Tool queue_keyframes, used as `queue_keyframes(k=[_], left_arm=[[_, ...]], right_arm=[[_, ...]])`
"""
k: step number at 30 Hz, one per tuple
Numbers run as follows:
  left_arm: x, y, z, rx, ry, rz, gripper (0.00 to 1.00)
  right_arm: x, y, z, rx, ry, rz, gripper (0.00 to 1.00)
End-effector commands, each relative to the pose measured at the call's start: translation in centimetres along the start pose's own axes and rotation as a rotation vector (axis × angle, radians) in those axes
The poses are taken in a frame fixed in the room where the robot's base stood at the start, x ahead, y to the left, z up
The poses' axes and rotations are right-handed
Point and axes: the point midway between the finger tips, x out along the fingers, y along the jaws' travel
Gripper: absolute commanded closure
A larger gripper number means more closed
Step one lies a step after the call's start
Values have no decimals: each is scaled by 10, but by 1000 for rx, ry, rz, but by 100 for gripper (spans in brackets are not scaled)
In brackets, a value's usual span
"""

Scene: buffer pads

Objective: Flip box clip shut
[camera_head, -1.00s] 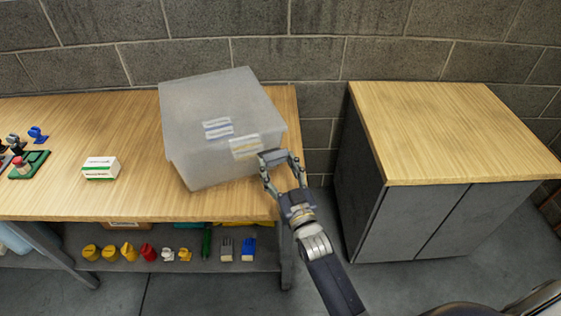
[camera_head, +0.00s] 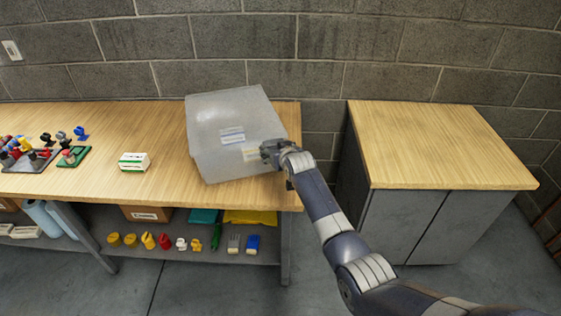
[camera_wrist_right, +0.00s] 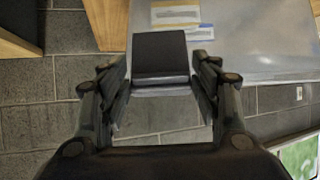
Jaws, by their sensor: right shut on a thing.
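A translucent grey box (camera_head: 217,120) stands on the wooden workbench near its right end, with white labels on its front face. My right gripper (camera_head: 268,152) is at the box's front right side, by the lower label. In the right wrist view, my right gripper (camera_wrist_right: 158,88) has its two fingers on either side of a dark rectangular box clip (camera_wrist_right: 160,55) and is shut on it. The box wall with its labels (camera_wrist_right: 176,14) shows behind it. My fingers and wrist hide the clip in the head view. My left gripper is out of view.
The workbench (camera_head: 110,185) has a green-white carton (camera_head: 134,162) and small coloured parts at its left. Its lower shelf (camera_head: 180,258) holds several small items. A wooden-topped cabinet (camera_head: 430,145) stands to the right, across a gap. A block wall is behind.

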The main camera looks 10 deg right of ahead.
Motion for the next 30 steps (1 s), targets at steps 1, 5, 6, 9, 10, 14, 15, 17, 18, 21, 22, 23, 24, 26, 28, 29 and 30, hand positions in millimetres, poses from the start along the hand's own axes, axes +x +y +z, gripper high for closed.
queue_keyframes(k=[1, 5, 6, 9, 10, 14, 15, 17, 18, 21, 22, 23, 24, 26, 28, 29, 30], left_arm=[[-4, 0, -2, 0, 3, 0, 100], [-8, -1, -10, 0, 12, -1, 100], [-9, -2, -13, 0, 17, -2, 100], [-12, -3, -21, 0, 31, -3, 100], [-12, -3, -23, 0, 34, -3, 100], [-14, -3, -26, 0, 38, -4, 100], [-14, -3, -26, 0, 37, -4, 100], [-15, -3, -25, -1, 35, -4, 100], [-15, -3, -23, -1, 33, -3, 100], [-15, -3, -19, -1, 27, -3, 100], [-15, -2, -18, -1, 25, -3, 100], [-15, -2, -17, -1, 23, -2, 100], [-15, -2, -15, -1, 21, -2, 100], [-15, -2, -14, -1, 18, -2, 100], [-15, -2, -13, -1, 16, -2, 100], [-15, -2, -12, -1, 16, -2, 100], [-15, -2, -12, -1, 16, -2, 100]], right_arm=[[2, 0, -11, 1, -27, 0, 85], [6, 0, -17, 1, -106, 0, 85], [6, 0, -19, 1, -127, 0, 85], [7, 0, -21, 1, -176, 0, 85], [8, 0, -21, 1, -188, 0, 85], [8, 0, -22, 2, -234, -1, 85], [8, 0, -23, 2, -244, -1, 85], [9, 0, -23, 2, -258, -1, 85], [9, 0, -22, 2, -265, -1, 85], [9, 0, -22, 2, -279, -1, 85], [9, 0, -22, 3, -281, -1, 85], [9, 0, -22, 3, -283, -1, 85], [9, 0, -22, 3, -285, -1, 85], [9, 0, -22, 3, -287, -1, 85], [9, 0, -22, 3, -288, -1, 85], [9, 0, -22, 3, -288, -1, 85], [9, 0, -22, 3, -288, -1, 85]])
